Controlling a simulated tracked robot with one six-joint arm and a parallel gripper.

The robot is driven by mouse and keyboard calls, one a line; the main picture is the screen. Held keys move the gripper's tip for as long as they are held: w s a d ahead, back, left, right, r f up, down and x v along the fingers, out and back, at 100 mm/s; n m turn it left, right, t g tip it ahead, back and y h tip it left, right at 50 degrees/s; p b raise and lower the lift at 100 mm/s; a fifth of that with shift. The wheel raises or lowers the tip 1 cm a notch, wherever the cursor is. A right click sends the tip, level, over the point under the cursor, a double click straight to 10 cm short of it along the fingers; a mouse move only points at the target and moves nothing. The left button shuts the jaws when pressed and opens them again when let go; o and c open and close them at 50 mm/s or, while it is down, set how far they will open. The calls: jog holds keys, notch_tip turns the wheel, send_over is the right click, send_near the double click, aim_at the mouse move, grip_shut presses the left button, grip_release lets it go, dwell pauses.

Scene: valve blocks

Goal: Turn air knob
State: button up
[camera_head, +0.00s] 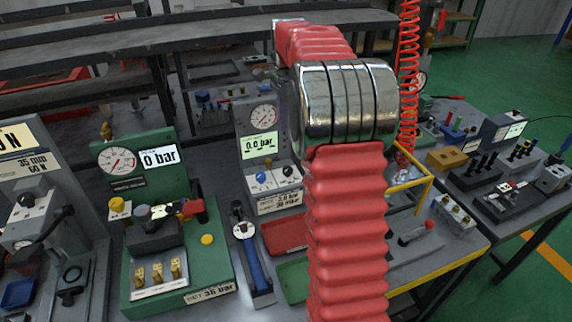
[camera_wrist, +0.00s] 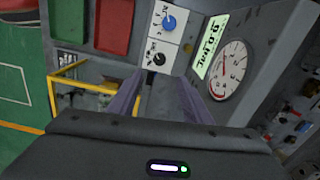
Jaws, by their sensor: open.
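A grey station (camera_head: 257,147) with a dial gauge and a green "0.0" display stands on the bench left of my arm. Its white panel bears a blue knob (camera_head: 262,178) and a black knob (camera_head: 289,171); I cannot read which is the air knob. In the wrist view, the blue knob (camera_wrist: 169,23) is at the top centre and the black knob (camera_wrist: 159,58) is below it, just beyond my gripper (camera_wrist: 160,77). The gripper is open and empty, its fingers apart with the black knob seen between them. My arm hides the gripper in the head view.
A green station (camera_head: 215,270) with a "0 bar" gauge stands to the left. A red tray (camera_head: 287,236) lies below the knob panel. A yellow frame (camera_head: 418,196) and a red coiled hose (camera_head: 409,60) are right of my arm.

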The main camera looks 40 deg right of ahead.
aim_at(287, 168)
jog(key=shift+f, duration=0.1)
notch_tip(287, 168, down, 14)
jog(key=shift+r, duration=0.15)
dwell(0.6)
jog(key=shift+a, duration=0.1)
jog(key=c, duration=1.1)
